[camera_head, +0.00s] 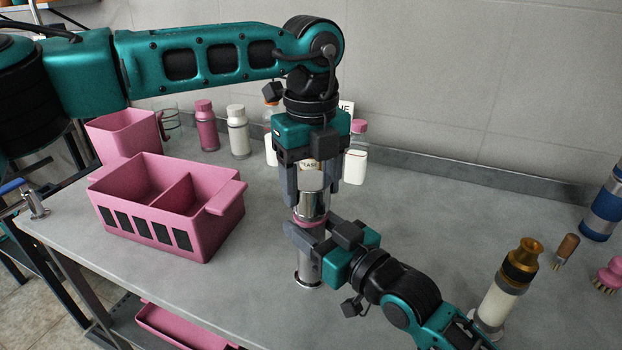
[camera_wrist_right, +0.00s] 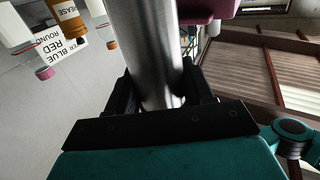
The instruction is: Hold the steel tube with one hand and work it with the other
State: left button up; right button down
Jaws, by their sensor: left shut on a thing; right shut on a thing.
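The steel tube (camera_head: 308,268) stands upright near the middle of the bench, with a pink band around it part way up and a shiny upper section (camera_head: 314,205) above the band. My left gripper (camera_head: 318,182) points down from above and is shut on the upper section. My right gripper (camera_head: 304,232) comes in from the lower right and is shut on the tube just below the pink band. In the right wrist view the steel tube (camera_wrist_right: 147,50) runs between the right fingers (camera_wrist_right: 160,95). The fingers hide parts of the tube.
A pink divided caddy (camera_head: 150,228) stands left of the tube, with a pink jug (camera_head: 125,135) behind it. Several capped bottles (camera_head: 238,135) stand along the wall. A brass-topped cylinder (camera_head: 497,300), a wooden-handled brush (camera_head: 567,248) and a blue-banded cylinder (camera_head: 606,208) stand or lie at right.

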pick_arm(q)
jog(key=shift+f, duration=0.6)
